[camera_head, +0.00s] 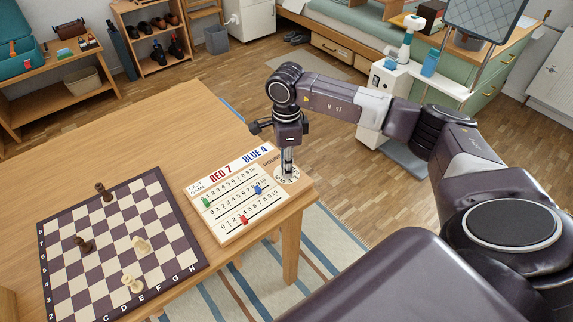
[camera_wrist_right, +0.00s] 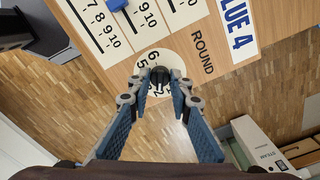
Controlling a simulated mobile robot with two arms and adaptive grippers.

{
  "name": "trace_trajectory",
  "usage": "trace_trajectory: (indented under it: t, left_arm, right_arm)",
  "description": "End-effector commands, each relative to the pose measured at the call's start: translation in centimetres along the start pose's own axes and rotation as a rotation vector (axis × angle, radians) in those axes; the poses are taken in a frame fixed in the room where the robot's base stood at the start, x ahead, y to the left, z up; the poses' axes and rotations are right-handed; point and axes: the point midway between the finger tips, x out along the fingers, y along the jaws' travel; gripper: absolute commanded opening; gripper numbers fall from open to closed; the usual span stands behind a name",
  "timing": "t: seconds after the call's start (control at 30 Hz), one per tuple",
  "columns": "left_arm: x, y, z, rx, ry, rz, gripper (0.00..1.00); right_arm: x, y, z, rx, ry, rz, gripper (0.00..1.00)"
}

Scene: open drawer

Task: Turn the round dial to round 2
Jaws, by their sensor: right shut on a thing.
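The scoreboard (camera_head: 233,222) lies at the right corner of the wooden table, with RED 7, BLUE 4 and ROUND printed on it. The round dial (camera_head: 279,179) is a white numbered disc at the board's right end; it also shows in the right wrist view (camera_wrist_right: 152,57). My right gripper (camera_head: 288,168) points down over the dial. In the right wrist view its two fingertips (camera_wrist_right: 160,77) are closed on the black knob (camera_wrist_right: 159,75) at the dial's centre. The fingers cover part of the numbers, so I cannot tell which round is set. My left gripper is not in view.
A chessboard (camera_head: 118,245) with a few pieces lies left of the scoreboard. The table's edge (camera_head: 312,190) runs just beside the dial. The table behind the boards is clear.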

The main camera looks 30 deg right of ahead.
Motion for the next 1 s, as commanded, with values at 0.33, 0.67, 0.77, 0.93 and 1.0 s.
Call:
trace_trajectory:
  t: [0.33, 0.67, 0.77, 0.93, 1.0]
  left_arm:
    - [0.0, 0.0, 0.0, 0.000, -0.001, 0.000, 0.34]
    - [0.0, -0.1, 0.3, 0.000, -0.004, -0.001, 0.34]
    - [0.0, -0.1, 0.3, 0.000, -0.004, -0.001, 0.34]
    - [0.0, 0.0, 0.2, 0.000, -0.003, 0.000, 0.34]
    - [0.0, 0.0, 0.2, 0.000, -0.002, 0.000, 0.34]
  right_arm:
    - [-0.1, -0.1, 0.0, -0.001, -0.002, -0.002, 0.32]
    - [-0.1, 0.0, 0.0, -0.002, -0.001, -0.001, 0.37]
    - [-0.9, -0.1, 0.1, -0.002, -0.002, -0.003, 0.37]
    - [-3.9, -0.2, 0.1, -0.003, -0.003, -0.006, 0.37]
    - [-5.5, -0.2, 0.1, -0.002, -0.003, -0.006, 0.37]
